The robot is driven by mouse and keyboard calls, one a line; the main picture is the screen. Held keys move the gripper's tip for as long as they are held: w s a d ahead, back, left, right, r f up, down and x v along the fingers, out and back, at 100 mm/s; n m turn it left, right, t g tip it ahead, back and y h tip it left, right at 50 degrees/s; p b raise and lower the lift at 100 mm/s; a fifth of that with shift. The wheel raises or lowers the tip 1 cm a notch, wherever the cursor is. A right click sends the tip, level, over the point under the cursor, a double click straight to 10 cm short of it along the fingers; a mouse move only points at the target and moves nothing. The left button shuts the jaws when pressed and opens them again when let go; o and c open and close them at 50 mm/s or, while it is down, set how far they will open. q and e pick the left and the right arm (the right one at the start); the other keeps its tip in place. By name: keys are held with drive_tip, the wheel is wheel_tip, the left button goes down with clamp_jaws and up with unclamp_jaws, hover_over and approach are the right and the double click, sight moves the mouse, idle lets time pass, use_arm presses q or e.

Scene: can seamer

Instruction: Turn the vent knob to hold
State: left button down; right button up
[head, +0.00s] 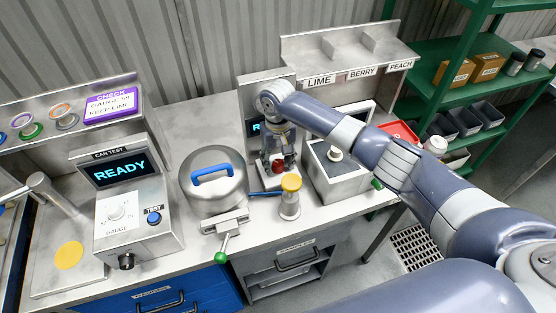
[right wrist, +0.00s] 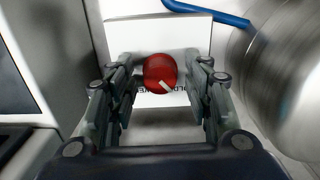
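The vent knob (right wrist: 160,73) is a red round knob with a white pointer mark toward its lower right in the right wrist view. Dark lettering beside it is partly hidden. In the head view the red knob (head: 278,166) shows low on the seamer front, under my right gripper (head: 275,155). In the right wrist view my right gripper (right wrist: 161,98) is open, one finger on each side of the knob, with gaps to both. My left gripper is not in view.
A steel pot-like vessel with a blue-handled lid (head: 212,178) stands left of the knob. A yellow-topped cylinder (head: 290,195) stands in front. A tester (head: 125,200) reading READY is further left. A steel bin (head: 345,180) is to the right.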

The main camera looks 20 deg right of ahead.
sight(278, 163)
drive_tip(key=shift+r, duration=0.25)
wheel_tip(278, 163, up, 12)
drive_tip(key=shift+f, duration=0.2)
idle(0.7)
